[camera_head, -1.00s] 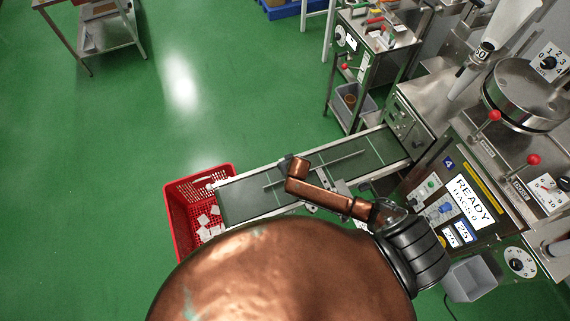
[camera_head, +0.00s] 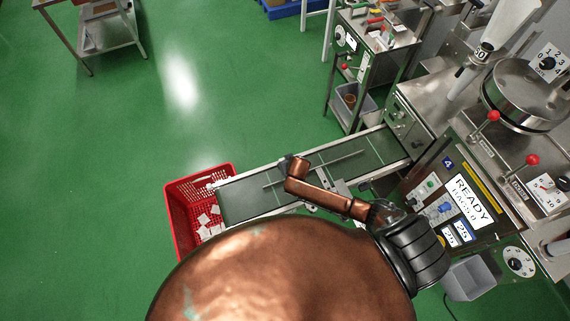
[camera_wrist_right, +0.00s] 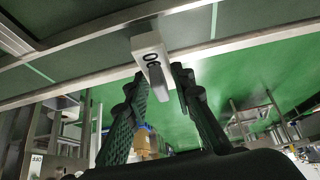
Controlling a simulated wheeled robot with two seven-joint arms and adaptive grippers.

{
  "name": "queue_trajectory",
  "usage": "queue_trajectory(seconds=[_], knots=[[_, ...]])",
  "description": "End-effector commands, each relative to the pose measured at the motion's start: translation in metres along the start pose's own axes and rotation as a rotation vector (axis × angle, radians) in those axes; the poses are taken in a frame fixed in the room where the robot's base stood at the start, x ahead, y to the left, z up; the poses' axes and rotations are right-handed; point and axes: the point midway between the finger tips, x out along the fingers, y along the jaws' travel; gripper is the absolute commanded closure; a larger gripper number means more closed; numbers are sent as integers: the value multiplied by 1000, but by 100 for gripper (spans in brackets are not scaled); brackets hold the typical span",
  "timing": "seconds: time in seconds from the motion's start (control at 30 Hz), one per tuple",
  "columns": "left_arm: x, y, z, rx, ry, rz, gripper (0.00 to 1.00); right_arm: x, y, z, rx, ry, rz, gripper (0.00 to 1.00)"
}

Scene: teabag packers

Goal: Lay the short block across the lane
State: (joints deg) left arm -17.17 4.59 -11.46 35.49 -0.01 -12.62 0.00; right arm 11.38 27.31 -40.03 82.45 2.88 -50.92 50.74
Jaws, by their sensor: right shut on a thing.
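In the right wrist view a short white block (camera_wrist_right: 150,50) with dark digits on its face sits between the two black fingers of my right gripper (camera_wrist_right: 157,72). The gripper is shut on it. The block overlaps the metal side rail of the lane in this view; I cannot tell whether it touches it. The lane is a dark green conveyor belt (camera_wrist_right: 85,58) with pale cross lines. In the head view the belt (camera_head: 245,204) runs from the machine down to the left, and my copper arm covers part of it. The block is not discernible there. My left gripper is not in view.
A red crate (camera_head: 172,212) with white packets stands at the belt's left end. A machine panel (camera_head: 468,200) reading READY stands at the right, with a grey bin (camera_head: 472,279) below it. A shelf cart (camera_head: 365,75) stands behind the belt.

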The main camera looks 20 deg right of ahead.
Motion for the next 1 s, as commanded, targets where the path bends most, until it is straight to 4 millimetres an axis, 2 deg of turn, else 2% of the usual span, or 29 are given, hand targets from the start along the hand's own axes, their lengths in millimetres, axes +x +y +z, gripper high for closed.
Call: queue_trajectory(seconds=[1.0], knots=[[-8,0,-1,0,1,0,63,-1,0,0,0,0,0,100]])
